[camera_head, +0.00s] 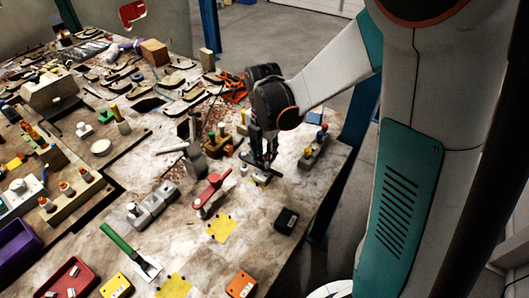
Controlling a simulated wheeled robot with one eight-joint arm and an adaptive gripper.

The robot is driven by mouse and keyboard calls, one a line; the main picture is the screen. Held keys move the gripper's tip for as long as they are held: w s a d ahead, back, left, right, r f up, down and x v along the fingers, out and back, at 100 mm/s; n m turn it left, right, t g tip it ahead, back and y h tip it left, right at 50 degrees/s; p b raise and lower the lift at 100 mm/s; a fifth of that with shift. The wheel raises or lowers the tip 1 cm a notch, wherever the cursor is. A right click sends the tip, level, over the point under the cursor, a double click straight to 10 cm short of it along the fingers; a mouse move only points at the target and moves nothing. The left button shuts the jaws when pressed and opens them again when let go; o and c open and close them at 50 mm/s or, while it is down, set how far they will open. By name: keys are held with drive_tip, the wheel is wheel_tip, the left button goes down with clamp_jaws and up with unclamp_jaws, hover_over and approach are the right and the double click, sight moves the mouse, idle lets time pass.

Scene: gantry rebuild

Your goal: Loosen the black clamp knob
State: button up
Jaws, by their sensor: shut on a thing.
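My gripper (263,171) points down at the right part of the workbench, near its right edge. Its dark fingers are closed low over a small fixture with a yellow part (262,180) that shows at the fingertips. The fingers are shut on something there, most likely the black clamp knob. The fingers hide the knob, so its shape and how far it is turned cannot be seen.
A red-handled tool (210,190) and a grey block with knobs (152,206) lie left of my gripper. A small black box (287,220) is in front. A block with coloured pegs (314,148) stands to the right. Yellow sheets (222,228) lie nearer.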

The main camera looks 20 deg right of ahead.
sight(263, 159)
drive_tip(key=shift+s+a+f+n, duration=0.15)
drive_tip(key=shift+s+a+n, duration=0.05)
drive_tip(key=shift+s+n, duration=0.1)
idle(0.4)
drive_tip(key=o, duration=1)
drive_tip(key=shift+w, duration=0.1)
drive_tip(key=shift+a, duration=0.15)
wheel_tip(263, 159, up, 12)
drive_tip(key=s+r+m+t, duration=0.1)
drive_tip(key=s+m+t, duration=0.2)
drive_tip(key=s+m, duration=0.4)
drive_tip(key=s+r+m+t, duration=0.2)
drive_tip(key=s+m, duration=0.6)
drive_tip(key=m, duration=1)
drive_tip(key=shift+d+r+m+t, duration=0.25)
drive_tip(key=shift+m+t, duration=0.05)
drive_tip(key=shift+t, duration=0.8)
